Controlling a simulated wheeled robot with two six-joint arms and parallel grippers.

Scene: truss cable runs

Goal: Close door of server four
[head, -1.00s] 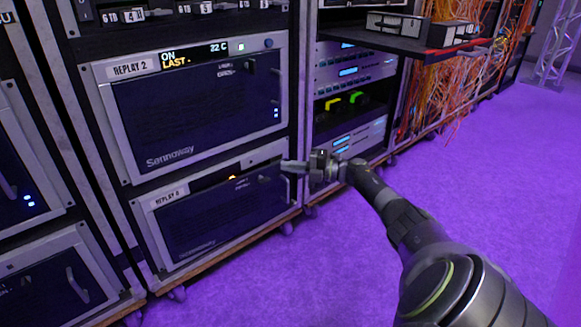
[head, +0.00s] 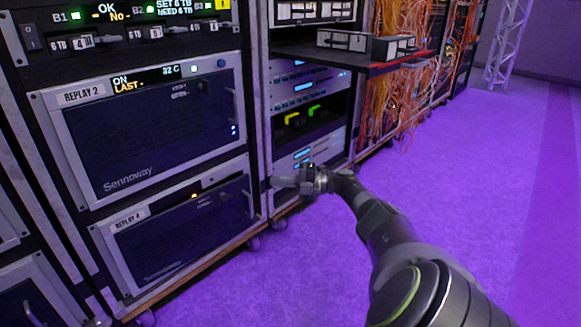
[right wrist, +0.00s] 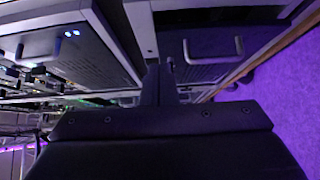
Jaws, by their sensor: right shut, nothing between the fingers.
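Server four, labelled REPLAY 4 (head: 130,219), is the lowest unit in the rack at left in the head view. Its dark blue door (head: 185,235) has a pale upright handle (head: 248,205) near its right edge. A dark strip with a small orange light shows above the door; I cannot tell how far ajar the door is. My right gripper (head: 280,182) is shut and empty, just right of the server's upper right corner. Its fingers (right wrist: 160,85) point away in the right wrist view, beside a panel with a handle (right wrist: 213,55). My left gripper is not in view.
The REPLAY 2 server (head: 155,130) sits directly above. To the right, a shelf (head: 350,56) juts out from the neighbouring rack, and orange cables (head: 400,100) hang beyond it. Purple floor (head: 430,190) is open at right.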

